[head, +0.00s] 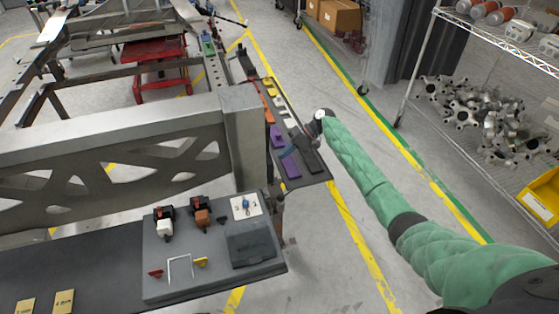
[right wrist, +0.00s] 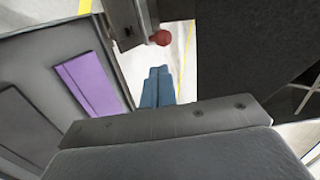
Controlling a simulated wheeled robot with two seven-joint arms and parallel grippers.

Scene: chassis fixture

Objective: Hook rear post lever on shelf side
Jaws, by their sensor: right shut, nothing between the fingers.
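My right gripper (head: 289,152) is beside the shelf side of the upright metal post (head: 243,140), over the narrow shelf. In the right wrist view its blue-grey fingers (right wrist: 157,87) are together, with nothing between them. A lever with a red ball knob (right wrist: 161,38) sits by a metal bracket (right wrist: 125,22), beyond the fingertips in that picture. The knob looks apart from the fingers. The lever cannot be made out in the head view. Whether it is hooked cannot be told. My left gripper is not in view.
The narrow shelf (head: 321,174) carries purple (head: 277,136), orange and yellow pieces. A grey board (head: 190,284) with small parts lies in front of the post. A chassis beam (head: 110,125) runs left. A wire rack (head: 412,75) stands right. The floor between is clear.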

